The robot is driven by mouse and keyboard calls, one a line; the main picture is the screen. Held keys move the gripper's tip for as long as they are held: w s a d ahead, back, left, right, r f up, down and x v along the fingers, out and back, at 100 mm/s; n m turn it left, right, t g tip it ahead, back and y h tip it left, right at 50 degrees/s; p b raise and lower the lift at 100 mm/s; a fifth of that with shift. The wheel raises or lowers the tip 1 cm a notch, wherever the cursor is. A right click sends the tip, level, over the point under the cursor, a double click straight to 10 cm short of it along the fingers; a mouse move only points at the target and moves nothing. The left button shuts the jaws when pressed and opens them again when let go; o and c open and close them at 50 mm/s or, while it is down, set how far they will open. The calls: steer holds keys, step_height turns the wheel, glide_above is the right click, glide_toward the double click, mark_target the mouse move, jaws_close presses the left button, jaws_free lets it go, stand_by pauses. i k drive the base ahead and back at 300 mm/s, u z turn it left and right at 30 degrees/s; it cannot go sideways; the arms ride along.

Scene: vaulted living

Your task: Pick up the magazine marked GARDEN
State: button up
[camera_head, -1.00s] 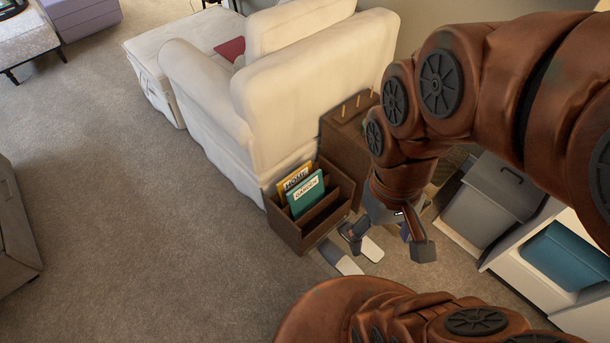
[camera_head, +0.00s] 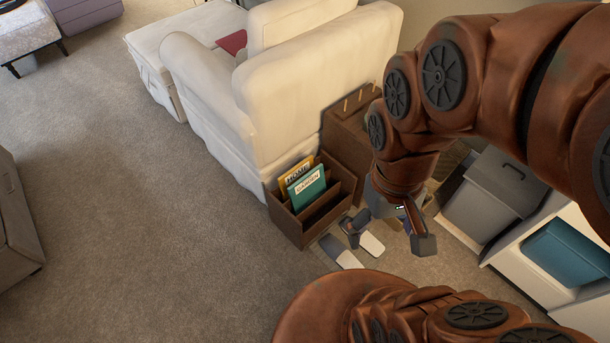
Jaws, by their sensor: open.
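The green magazine marked GARDEN (camera_head: 308,188) stands upright, leaning slightly, in a brown wooden magazine rack (camera_head: 287,227) on the carpet. A yellow magazine marked HOME (camera_head: 297,172) stands just behind it in the same rack. The lower part of both is hidden by the rack's dividers. My gripper (camera_head: 388,241) is to the right of the rack, pointing down, with its fingers spread and nothing between them. It is apart from the green magazine.
A cream armchair (camera_head: 300,90) stands behind the rack. A grey bin (camera_head: 490,198) and a white shelf with a teal box (camera_head: 570,254) are at right. Carpet at left is clear.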

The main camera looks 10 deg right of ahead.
mark_target(302, 193)
steer(key=u, duration=0.35)
steer(key=k, duration=0.55)
steer(key=u, duration=1.45)
steer(key=i, duration=1.5)
steer(key=z, duration=0.9)
